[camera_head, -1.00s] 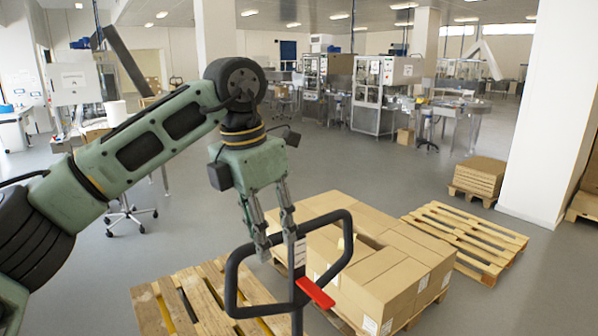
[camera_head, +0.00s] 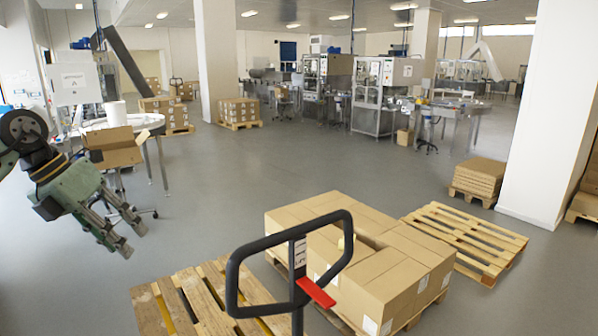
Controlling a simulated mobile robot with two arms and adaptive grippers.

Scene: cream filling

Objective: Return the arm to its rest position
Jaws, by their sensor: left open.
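My left gripper (camera_head: 132,238) is at the left edge of the head view, with its green body and grey fingers angled down to the right. The fingers are apart and nothing is between them. It is well clear of the black pallet-jack handle (camera_head: 240,258), which stands upright at the bottom middle with a red lever (camera_head: 316,292). Most of the left arm lies outside the picture. My right gripper is not in view.
A pallet of cardboard boxes (camera_head: 395,285) stands right of the handle. Empty wooden pallets lie at lower left (camera_head: 180,300) and right (camera_head: 465,235). An open carton (camera_head: 115,148) sits by a round table at left. Grey floor is free in the middle.

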